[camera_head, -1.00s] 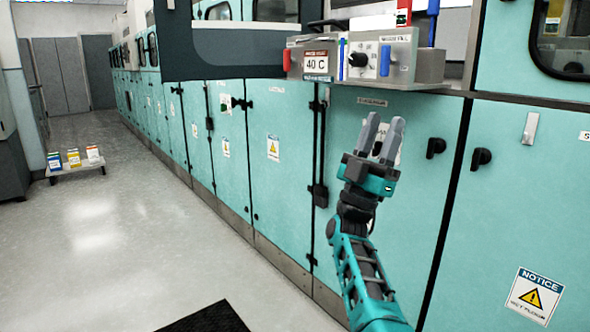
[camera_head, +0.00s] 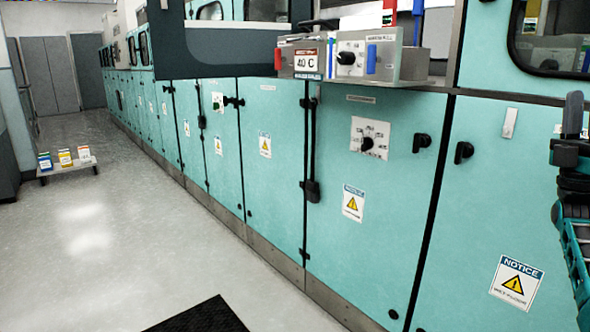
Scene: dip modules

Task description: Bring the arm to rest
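My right gripper (camera_head: 578,118) is at the far right edge of the head view, upright and partly cut off by the frame. One dark finger shows whole, with part of a second finger apart from it at the edge. It looks open, with nothing between the fingers. My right arm (camera_head: 578,250) runs down from it along the right edge, in front of the teal cabinets. My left gripper and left arm are not in view.
Teal cabinets (camera_head: 380,250) line the right side, with a control box (camera_head: 350,58) marked 40 C on a ledge. A dial (camera_head: 367,143) is on one door. A low stand (camera_head: 70,170) holds three small boxes at the left. The floor (camera_head: 110,255) is clear around a black mat (camera_head: 200,318).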

